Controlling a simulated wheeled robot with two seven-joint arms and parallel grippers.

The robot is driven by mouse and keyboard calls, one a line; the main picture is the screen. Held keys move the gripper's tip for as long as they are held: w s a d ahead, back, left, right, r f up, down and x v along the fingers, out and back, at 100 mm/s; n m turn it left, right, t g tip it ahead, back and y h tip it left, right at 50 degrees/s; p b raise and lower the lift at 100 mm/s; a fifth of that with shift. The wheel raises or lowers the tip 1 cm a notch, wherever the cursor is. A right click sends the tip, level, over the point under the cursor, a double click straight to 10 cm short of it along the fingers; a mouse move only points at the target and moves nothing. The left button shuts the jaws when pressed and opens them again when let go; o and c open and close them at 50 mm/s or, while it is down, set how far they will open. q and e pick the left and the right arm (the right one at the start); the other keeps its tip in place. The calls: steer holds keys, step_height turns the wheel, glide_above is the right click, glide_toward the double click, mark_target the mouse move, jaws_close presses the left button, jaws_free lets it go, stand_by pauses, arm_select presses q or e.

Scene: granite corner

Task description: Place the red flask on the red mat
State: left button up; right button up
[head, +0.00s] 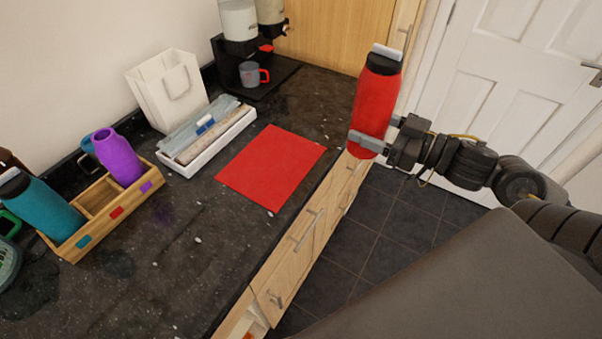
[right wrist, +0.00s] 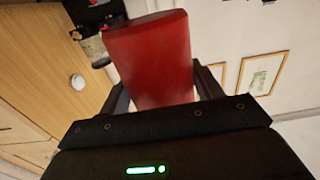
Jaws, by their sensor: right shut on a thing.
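The red flask (head: 373,100) has a black cap and is upright with a slight tilt. My right gripper (head: 372,142) is shut on its lower part and holds it in the air, to the right of the counter's front edge in the head view. The right wrist view also shows the red flask (right wrist: 152,60) between the fingers of my right gripper (right wrist: 158,92). The red mat (head: 270,166) lies flat and bare on the dark granite counter, left of and apart from the flask. My left gripper is not in view.
A wooden crate (head: 136,210) with coloured tags holds a purple flask (head: 118,158) and a teal flask (head: 42,205). A white tray (head: 217,140), a white bag (head: 170,92) and a drinks machine with a mug (head: 250,74) stand behind the mat. Counter (head: 215,235) in front of the mat is clear.

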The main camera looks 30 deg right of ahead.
steer(key=shift+w+a+f+b, duration=0.9)
steer(key=shift+w+a+f, duration=1.45)
steer(key=shift+a+f, duration=0.2)
steer(key=shift+w+a+f+b, duration=0.9)
steer(key=shift+w+a+f, duration=1.45)
steer(key=shift+a, duration=0.25)
steer(key=shift+f, duration=1.6)
steer(key=shift+f, duration=0.1)
steer(key=o, duration=1.2)
steer(key=shift+f, duration=0.1)
steer(key=shift+o, duration=0.2)
